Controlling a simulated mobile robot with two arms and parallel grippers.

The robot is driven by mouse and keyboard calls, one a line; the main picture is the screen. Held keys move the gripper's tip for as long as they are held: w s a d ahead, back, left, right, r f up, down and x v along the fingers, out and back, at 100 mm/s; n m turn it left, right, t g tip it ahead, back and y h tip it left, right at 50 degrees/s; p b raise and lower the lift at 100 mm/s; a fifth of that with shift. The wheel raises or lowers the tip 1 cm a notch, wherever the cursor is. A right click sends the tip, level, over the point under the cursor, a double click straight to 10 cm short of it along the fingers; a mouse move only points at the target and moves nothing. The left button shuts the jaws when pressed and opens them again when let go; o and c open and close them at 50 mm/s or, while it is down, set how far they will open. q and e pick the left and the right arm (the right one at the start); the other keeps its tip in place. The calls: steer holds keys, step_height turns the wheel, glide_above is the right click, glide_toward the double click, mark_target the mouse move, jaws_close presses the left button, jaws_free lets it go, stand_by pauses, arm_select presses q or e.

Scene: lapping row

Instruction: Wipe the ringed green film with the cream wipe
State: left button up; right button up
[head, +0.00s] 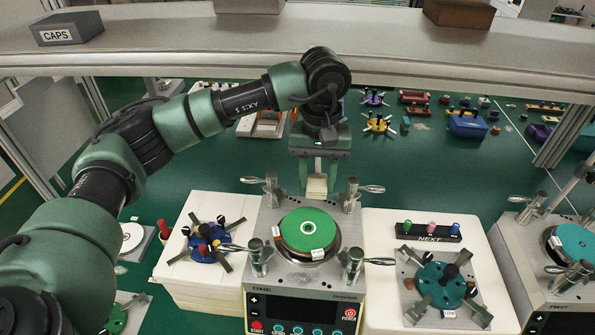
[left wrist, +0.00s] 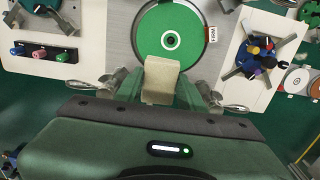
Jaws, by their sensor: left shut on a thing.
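The green film (head: 308,230) is a round disc with a white ring at its centre, on the machine marked ONE. It also shows in the left wrist view (left wrist: 188,48), with a white tag reading FIRM at its edge. My left gripper (head: 317,188) is shut on the cream wipe (left wrist: 160,78), a small pale block pointing down between the fingers. In the head view the wipe is behind the film, near the machine's back edge. It appears apart from the film; its exact height cannot be told. My right gripper is not in view.
Metal clamps with lever handles (head: 374,189) stand around the film. A blue fixture (head: 207,245) is at left, a teal one (head: 440,287) at right, below the NEXT rack (head: 428,233). Another machine with a teal disc (head: 575,242) stands far right. A grey shelf (head: 170,40) crosses above.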

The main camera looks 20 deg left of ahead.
arm_select(q)
steer(key=shift+d+r, duration=0.4)
steer(key=shift+d, duration=0.15)
steer(key=shift+s+a+r, duration=0.1)
steer(key=shift+a+r, duration=0.05)
steer(key=shift+r, duration=0.15)
steer(key=shift+a+r+p, duration=0.2)
steer(key=shift+r+p, duration=0.4)
steer(key=shift+r, duration=0.6)
step_height(320, 180, up, 3)
steer(key=shift+d+f+p, duration=0.15)
steer(key=shift+f+p, duration=0.05)
steer(key=shift+p, duration=0.45)
steer(key=shift+r, duration=0.45)
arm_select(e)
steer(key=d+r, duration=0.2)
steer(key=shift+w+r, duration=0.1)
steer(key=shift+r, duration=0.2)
arm_select(q)
steer(key=shift+f, duration=0.1)
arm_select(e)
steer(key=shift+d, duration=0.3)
